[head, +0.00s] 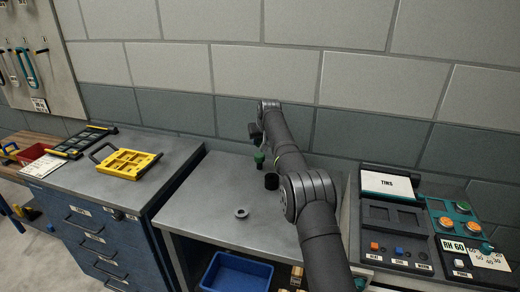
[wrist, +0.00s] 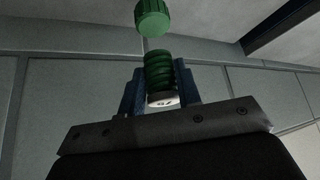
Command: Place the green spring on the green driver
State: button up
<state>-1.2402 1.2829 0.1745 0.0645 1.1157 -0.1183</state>
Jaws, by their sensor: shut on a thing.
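My gripper (wrist: 160,88) is shut on the green spring (wrist: 158,70), which sits between its two blue fingers in the wrist view. A pale round face shows at the spring's near end. Just beyond the spring is a green ribbed piece (wrist: 152,17), which looks like part of the green driver; a gap shows between them. In the head view my gripper (head: 257,140) is over the back of the grey bench. A small green thing (head: 259,159) shows just below it; I cannot tell there which part is spring and which is driver.
A black cylinder (head: 271,181) stands close to the green thing, beside my arm. A grey ring (head: 241,213) lies on the bench (head: 200,205). A yellow tray (head: 128,164) is on the left cabinet. A panel with buttons (head: 398,226) is at right. A blue bin (head: 237,274) is below.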

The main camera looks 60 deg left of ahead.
jog(key=shift+f, duration=2.05)
jog(key=shift+f, duration=0.15)
jog(key=o, duration=1)
jog(key=shift+v, duration=0.85)
jog(key=v, duration=1)
jog(key=shift+r, duration=0.3)
